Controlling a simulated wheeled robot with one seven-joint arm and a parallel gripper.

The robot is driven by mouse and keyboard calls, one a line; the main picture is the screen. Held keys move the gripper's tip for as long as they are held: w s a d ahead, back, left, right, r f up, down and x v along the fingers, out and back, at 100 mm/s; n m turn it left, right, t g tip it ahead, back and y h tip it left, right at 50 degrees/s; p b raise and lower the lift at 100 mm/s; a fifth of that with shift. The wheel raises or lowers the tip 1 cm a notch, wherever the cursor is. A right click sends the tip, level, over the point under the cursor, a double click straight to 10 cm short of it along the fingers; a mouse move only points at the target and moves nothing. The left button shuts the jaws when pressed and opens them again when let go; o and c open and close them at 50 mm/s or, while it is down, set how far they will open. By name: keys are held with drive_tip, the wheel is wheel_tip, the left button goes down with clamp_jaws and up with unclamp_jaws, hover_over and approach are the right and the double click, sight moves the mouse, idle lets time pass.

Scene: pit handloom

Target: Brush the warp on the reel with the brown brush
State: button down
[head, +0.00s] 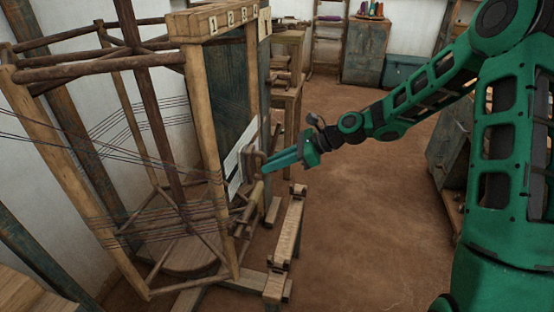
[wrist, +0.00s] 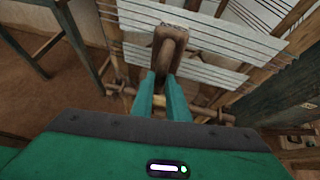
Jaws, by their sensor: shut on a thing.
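My gripper (head: 270,164) reaches left across the room in the head view. In the wrist view its two green fingers (wrist: 165,85) are closed on the brown brush (wrist: 171,38), whose far end points away from me. In the head view the brush (head: 257,160) is small at the fingertips. The wooden reel (head: 200,110) stands at the left, with dark threads across it.
A low wooden beam (head: 288,230) stands beside the reel, below my gripper. A cabinet (head: 365,52) and blue chest (head: 403,70) stand at the back. The brown floor (head: 365,220) right of the beam is clear.

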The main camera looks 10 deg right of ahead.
drive_tip(key=s+a, duration=0.3)
drive_tip(key=s, duration=0.5)
idle(0.4)
drive_tip(key=s+d, duration=0.3)
drive_tip(key=d, duration=0.6)
drive_tip(key=shift+s+d, duration=0.25)
idle(0.4)
drive_tip(key=shift+w, duration=0.1)
drive_tip(key=w+d+r+m+t+h, duration=0.1)
drive_tip(key=w+d+m+t+h, duration=0.7)
drive_tip(key=w+d+m, duration=0.4)
drive_tip(key=w+d, duration=0.4)
drive_tip(key=d, duration=0.1)
drive_tip(key=shift+w+d+r+t, duration=0.2)
drive_tip(key=shift+w+r+t, duration=0.1)
drive_tip(key=shift+r+t, duration=0.1)
